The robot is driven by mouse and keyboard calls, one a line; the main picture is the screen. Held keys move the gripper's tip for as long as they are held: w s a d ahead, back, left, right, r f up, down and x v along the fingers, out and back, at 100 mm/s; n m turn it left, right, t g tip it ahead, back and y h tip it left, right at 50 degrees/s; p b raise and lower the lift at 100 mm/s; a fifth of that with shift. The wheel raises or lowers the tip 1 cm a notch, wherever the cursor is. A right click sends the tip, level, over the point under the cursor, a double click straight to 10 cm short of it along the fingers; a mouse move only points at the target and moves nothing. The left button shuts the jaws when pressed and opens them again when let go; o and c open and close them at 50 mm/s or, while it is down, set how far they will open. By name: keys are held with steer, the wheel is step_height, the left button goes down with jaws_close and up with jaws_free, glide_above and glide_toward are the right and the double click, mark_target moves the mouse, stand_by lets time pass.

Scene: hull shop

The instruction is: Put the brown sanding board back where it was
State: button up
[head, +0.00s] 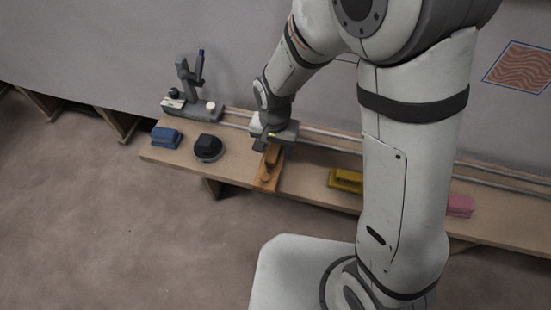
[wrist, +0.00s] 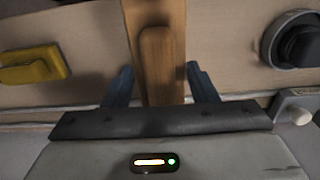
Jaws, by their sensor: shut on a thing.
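The brown sanding board (head: 265,184) is a long orange-brown board with a raised wooden handle. In the head view it is over the bench, pointing toward the front edge, and my gripper (head: 268,144) is at its far end. In the wrist view the board's handle (wrist: 162,60) runs up the middle between the two dark fingers of my gripper (wrist: 160,88). The gripper is shut on the board. I cannot tell whether the board touches the bench or hangs just above it. Its far end is hidden under the gripper.
The bench (head: 309,178) also carries a blue block (head: 166,137), a round black thing (head: 208,147), a yellow block (head: 346,180) and a pink block (head: 459,206). A grey fixture (head: 190,106) stands at the back left. Rails run along the back, by the wall. My arm hides part of the bench.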

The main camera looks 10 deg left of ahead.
steer(key=shift+s+a+f+b, duration=0.1)
steer(key=shift+f+b, duration=0.3)
steer(key=shift+f, duration=1.95)
steer(key=o, duration=1.1)
steer(key=shift+c, duration=0.2)
